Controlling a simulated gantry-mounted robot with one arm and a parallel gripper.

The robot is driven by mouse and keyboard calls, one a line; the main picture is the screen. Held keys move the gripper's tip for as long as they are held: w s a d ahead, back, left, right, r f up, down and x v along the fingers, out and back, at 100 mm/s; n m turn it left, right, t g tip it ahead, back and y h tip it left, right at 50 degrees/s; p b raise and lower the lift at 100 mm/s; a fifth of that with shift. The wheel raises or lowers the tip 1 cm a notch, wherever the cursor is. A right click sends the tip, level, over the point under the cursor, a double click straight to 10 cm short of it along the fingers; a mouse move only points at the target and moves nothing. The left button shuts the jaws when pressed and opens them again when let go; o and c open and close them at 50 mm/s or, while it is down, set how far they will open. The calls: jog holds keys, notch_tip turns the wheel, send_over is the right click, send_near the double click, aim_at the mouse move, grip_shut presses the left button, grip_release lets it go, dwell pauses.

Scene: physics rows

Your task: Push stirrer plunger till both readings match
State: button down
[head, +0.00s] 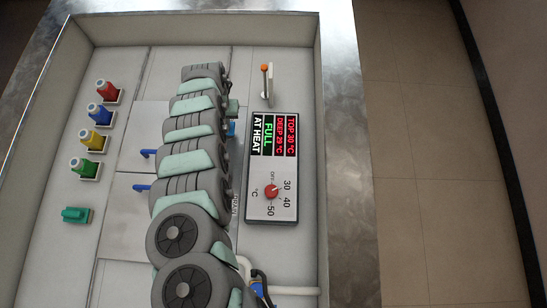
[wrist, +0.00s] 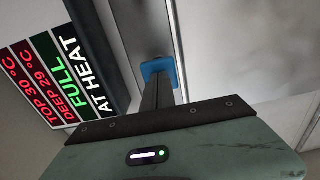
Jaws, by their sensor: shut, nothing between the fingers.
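A panel (head: 271,165) stands right of my arm in the head view, its display reading TOP 30 °C, DEEP 29 °C in red, FULL in green and AT HEAT in white. The display (wrist: 58,80) also shows at the left of the wrist view. A blue square-edged piece, which looks like the plunger top (wrist: 158,68), lies at my fingertips. A bit of blue (head: 231,128) shows beside my arm in the head view. My gripper (wrist: 158,82) is shut and its tips overlap the blue piece; I cannot tell whether they touch it. What lies below it is hidden.
The panel has a red dial (head: 271,191). A white lever with an orange tip (head: 266,83) stands above it. Red, blue, yellow and green bottles (head: 97,115) and a green block (head: 76,214) line the left side. Blue hooks (head: 146,153) stick out left of my arm.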

jog(key=shift+f+b, duration=0.4)
jog(key=shift+f, duration=0.3)
jog(key=shift+r, duration=0.1)
jog(key=shift+r+p, duration=2.85)
jog(key=shift+r, duration=0.15)
jog(key=shift+r, duration=0.1)
notch_tip(320, 180, up, 5)
jog(key=p, duration=0.4)
